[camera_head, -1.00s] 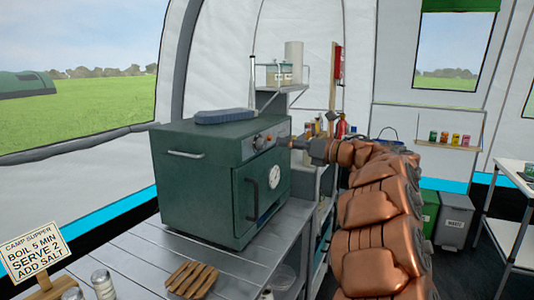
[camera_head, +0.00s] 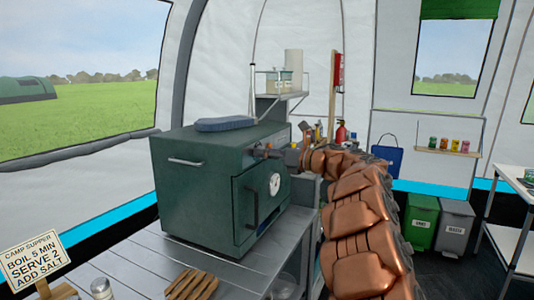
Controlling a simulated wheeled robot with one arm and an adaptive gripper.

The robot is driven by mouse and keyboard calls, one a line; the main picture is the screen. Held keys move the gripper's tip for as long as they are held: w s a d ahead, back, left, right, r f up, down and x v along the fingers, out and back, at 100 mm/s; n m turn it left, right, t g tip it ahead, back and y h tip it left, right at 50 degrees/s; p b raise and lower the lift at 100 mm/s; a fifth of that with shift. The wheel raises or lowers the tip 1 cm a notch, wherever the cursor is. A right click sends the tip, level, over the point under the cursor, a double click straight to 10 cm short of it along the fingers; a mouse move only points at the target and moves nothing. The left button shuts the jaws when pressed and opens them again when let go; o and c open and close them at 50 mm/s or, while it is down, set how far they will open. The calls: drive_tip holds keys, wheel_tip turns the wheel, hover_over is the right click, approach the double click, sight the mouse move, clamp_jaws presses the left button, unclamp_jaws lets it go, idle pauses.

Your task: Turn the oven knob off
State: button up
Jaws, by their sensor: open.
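The green oven (camera_head: 190,202) stands on the grey slatted counter. Its door, with a dark handle (camera_head: 252,208) and a round white gauge (camera_head: 274,184), faces right and is shut. The control panel is above the door.
A blue-grey folded item (camera_head: 226,123) lies on the oven top. A wooden slatted trivet (camera_head: 192,285), a jar (camera_head: 102,288) and a sign (camera_head: 34,256) are on the front counter. A shelf (camera_head: 290,95) stands behind the oven. Green and grey bins (camera_head: 422,222) are at the right.

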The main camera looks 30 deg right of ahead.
drive_tip(key=shift+c, duration=0.2)
drive_tip(key=c, duration=1)
drive_tip(key=shift+d, duration=0.15)
drive_tip(key=shift+c, duration=0.6)
drive_tip(key=shift+r+m, duration=0.1)
drive_tip(key=shift+m, duration=0.2)
drive_tip(key=m+p, duration=0.9)
drive_tip(key=m, duration=0.1)
drive_tip(key=m+g+p, duration=0.1)
drive_tip(key=m+p, duration=0.9)
drive_tip(key=shift+r+y, duration=0.15)
drive_tip(key=shift+y, duration=0.25)
drive_tip(key=shift+m+p, duration=0.35)
drive_tip(key=shift+m, duration=0.05)
